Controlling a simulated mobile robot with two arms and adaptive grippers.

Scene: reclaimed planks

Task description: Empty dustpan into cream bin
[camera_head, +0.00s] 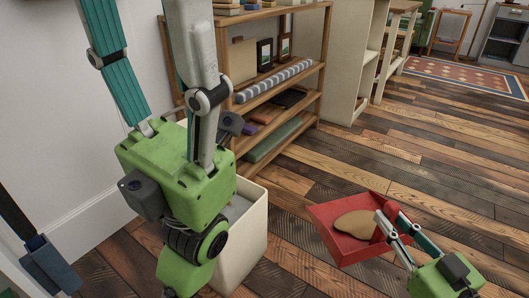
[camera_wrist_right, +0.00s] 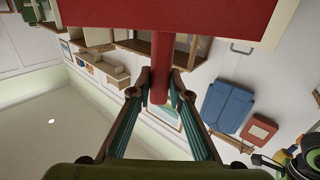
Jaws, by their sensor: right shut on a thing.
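My right gripper (camera_head: 386,228) is shut on the handle of a red dustpan (camera_head: 345,252). The pan looks roughly level and holds a brown pile (camera_head: 356,224). In the right wrist view, the red handle (camera_wrist_right: 160,70) sits between the fingers, with the pan's red underside above. The cream bin (camera_head: 252,240) stands left of the pan, a gap of floor between them. Its opening shows a grey inside, partly hidden by my left arm. My left gripper (camera_head: 175,172) is in front of the bin, fingers up and wide apart, tips cut off by the top edge.
A wooden shelf (camera_head: 285,83) with folded cloths and frames stands behind the bin. A white wall (camera_head: 50,100) closes the left side. A dark stick with a blue block (camera_head: 48,265) is at lower left. The plank floor (camera_head: 430,150) is clear to the right, with a patterned rug (camera_head: 470,75) beyond.

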